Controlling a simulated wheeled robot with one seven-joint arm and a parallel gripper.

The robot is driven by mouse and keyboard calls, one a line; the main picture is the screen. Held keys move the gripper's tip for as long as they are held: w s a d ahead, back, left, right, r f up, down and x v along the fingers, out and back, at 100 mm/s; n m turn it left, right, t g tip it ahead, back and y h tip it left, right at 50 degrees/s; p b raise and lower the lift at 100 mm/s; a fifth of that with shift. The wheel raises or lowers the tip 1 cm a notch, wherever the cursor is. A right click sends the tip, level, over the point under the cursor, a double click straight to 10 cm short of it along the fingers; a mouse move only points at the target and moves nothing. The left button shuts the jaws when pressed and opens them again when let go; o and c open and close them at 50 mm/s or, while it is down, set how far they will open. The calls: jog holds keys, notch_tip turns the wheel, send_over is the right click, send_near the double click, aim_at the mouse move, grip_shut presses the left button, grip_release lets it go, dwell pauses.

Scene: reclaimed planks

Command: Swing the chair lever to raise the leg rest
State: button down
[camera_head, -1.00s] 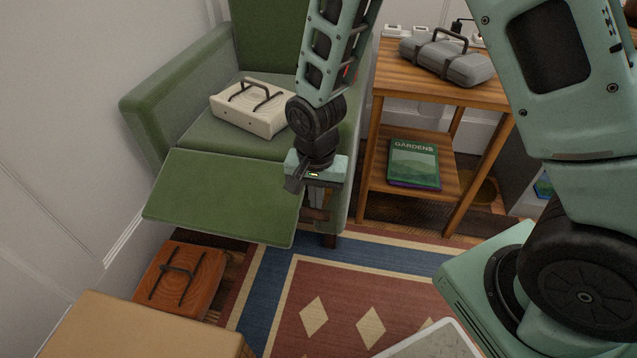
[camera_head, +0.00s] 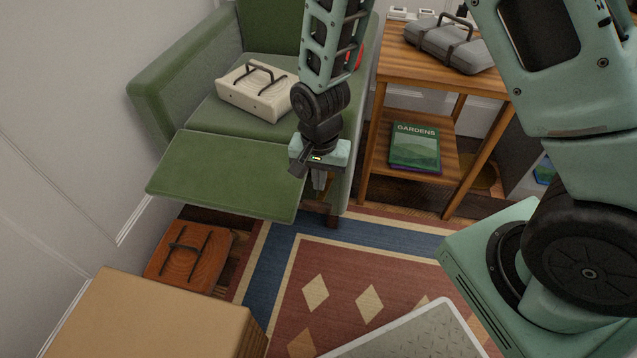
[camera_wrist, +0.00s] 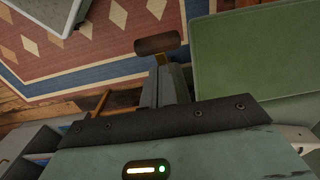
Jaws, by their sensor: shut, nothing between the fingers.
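The green chair (camera_head: 160,95) stands at the upper left in the head view. Its leg rest (camera_head: 225,175) sticks out forward as a nearly flat panel, which also shows at the right of the wrist view (camera_wrist: 250,50). My gripper (camera_head: 319,182) points down beside the chair's right side, close to the leg rest's right edge. In the wrist view its fingers (camera_wrist: 168,78) are shut and empty. The lever's brown handle (camera_wrist: 157,44) lies just beyond the fingertips; I cannot tell whether they touch. In the head view the lever is mostly hidden behind my gripper.
A cream box (camera_head: 255,92) with a dark handle sits on the seat. A wooden side table (camera_head: 390,65) holds a grey case (camera_head: 449,45) and a green book (camera_head: 415,148). The patterned rug (camera_head: 345,270) is mostly clear.

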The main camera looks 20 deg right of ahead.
notch_tip(320, 180, up, 10)
jog(key=s+a+p, duration=0.1)
jog(key=p, duration=0.1)
jog(key=shift+s, duration=0.35)
jog(key=s+a+r+n, duration=0.3)
jog(key=s+r+n, duration=1.15)
jog(key=s, duration=0.25)
notch_tip(320, 180, up, 23)
jog(key=p, duration=2.4)
jog(key=shift+a+f+y, duration=0.2)
jog(key=shift+a+y, duration=0.05)
jog(key=shift+y, duration=0.05)
